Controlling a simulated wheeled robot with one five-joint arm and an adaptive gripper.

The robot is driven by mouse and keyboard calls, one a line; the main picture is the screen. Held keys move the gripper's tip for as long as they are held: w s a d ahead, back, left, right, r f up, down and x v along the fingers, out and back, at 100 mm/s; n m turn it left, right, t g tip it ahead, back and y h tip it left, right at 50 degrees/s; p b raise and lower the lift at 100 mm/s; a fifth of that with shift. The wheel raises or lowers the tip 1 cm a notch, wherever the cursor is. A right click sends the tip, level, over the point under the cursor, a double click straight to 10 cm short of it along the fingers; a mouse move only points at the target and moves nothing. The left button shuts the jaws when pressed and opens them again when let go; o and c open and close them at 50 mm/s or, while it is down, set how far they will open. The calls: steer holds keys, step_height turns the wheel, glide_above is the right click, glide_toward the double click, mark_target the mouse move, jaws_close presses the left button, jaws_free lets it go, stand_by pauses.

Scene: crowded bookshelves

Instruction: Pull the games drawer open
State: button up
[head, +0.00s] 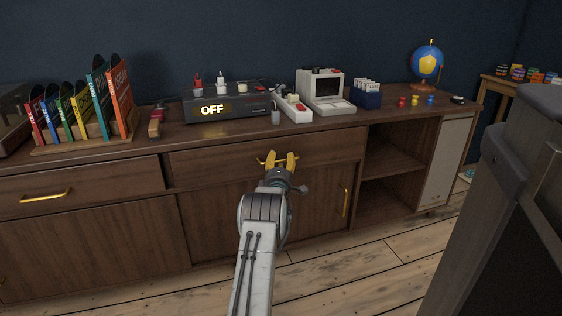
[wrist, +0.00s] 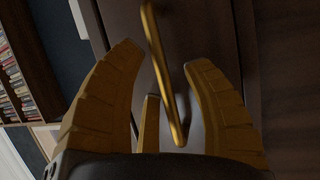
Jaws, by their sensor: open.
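A wide wooden drawer (head: 335,144) spans the middle of the sideboard; it looks closed, and no label shows on it. My gripper (head: 279,158) is at its front, with yellow fingers spread. In the head view a gold handle end (head: 261,161) shows beside the fingers, which hide most of the handle. In the wrist view the gold bar handle (wrist: 162,70) runs between my open fingers, with visible gaps to the left and right ones. A second drawer (head: 110,183) on the left, with a gold handle (head: 45,195), also looks closed.
The sideboard top carries books (head: 110,100), a black device reading OFF (head: 230,105), a small computer (head: 321,90) and a globe (head: 427,65). A cupboard door handle (head: 344,199) lies below right of my gripper. Open shelves (head: 390,165) stand further right. Floor (head: 390,265) in front is clear.

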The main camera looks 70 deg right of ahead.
steer(key=shift+c, duration=0.3)
jaws_close()
steer(key=shift+a, duration=0.1)
